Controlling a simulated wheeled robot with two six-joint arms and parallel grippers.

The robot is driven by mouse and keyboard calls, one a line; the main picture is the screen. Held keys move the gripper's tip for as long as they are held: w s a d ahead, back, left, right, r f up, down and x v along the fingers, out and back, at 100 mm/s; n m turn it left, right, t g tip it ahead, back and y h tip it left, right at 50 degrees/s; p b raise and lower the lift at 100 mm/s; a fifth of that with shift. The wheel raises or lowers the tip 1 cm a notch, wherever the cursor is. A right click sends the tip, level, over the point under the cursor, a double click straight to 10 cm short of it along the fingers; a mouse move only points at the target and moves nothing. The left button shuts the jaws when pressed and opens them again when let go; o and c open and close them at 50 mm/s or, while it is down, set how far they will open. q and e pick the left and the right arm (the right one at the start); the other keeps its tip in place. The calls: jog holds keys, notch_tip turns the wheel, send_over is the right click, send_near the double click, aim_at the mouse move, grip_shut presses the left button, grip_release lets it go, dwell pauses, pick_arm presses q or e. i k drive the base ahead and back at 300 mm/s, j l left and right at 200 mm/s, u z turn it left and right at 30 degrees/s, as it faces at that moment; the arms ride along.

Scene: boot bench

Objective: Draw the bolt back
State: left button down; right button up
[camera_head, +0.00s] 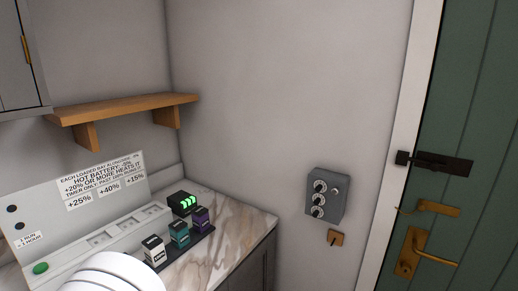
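The bolt (445,163) is a black metal slide bolt on the green door (487,90) at the right of the head view. A small black piece (403,157) sits at its left end, on the white door frame. The bolt's bar appears to span from the door to this piece, but the detail is too small to be certain. Neither of my grippers is in view.
Below the bolt are a brass latch (438,208) and a brass lever handle (433,254). A grey box with dials (327,195) is on the wall left of the door. A marble counter (243,222) holds several small blocks. A wooden shelf (122,107) hangs above.

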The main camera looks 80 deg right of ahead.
aim_at(435, 167)
jog(key=z, duration=4.1)
